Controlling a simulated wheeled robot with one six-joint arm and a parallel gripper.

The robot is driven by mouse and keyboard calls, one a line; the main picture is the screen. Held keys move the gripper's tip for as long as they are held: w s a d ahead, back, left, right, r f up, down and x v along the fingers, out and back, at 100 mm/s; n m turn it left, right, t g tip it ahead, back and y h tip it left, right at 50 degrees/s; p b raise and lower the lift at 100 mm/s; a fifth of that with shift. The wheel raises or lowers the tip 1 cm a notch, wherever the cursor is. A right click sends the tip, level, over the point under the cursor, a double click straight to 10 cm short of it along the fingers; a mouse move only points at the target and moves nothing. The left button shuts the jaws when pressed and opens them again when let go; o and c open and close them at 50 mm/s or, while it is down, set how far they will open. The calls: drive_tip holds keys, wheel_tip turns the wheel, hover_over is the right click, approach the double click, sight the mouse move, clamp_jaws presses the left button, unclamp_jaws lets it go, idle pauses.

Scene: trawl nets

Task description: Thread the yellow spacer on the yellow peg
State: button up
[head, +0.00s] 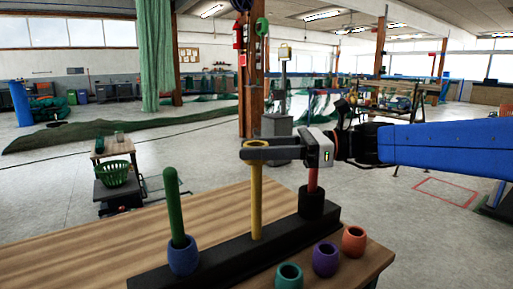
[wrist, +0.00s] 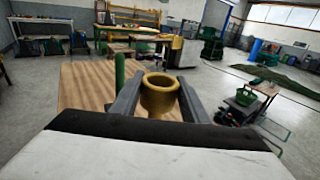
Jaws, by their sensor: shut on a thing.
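My gripper (head: 259,150) is shut on the yellow spacer (wrist: 160,98), a short hollow barrel standing upright between the fingers. In the head view the fingers hide most of it. The yellow peg (head: 256,205) stands upright in the middle of the black base (head: 225,262), directly below the gripper in the head view. The peg's top is hidden by the fingers and spacer. No peg tip shows in the spacer's opening in the wrist view, so I cannot tell whether the peg has entered it.
The green peg (head: 174,205) bears a blue spacer (head: 183,256) at its foot. The red peg (head: 312,180) has a black collar (head: 311,203) at its foot. Loose teal (head: 289,277), purple (head: 325,259) and orange (head: 354,242) spacers stand at the table's (head: 150,240) right side.

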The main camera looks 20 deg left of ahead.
drive_tip(key=o, duration=1.1)
drive_tip(key=shift+o, duration=0.2)
drive_tip(key=v, duration=1.7)
drive_tip(key=shift+d, duration=0.25)
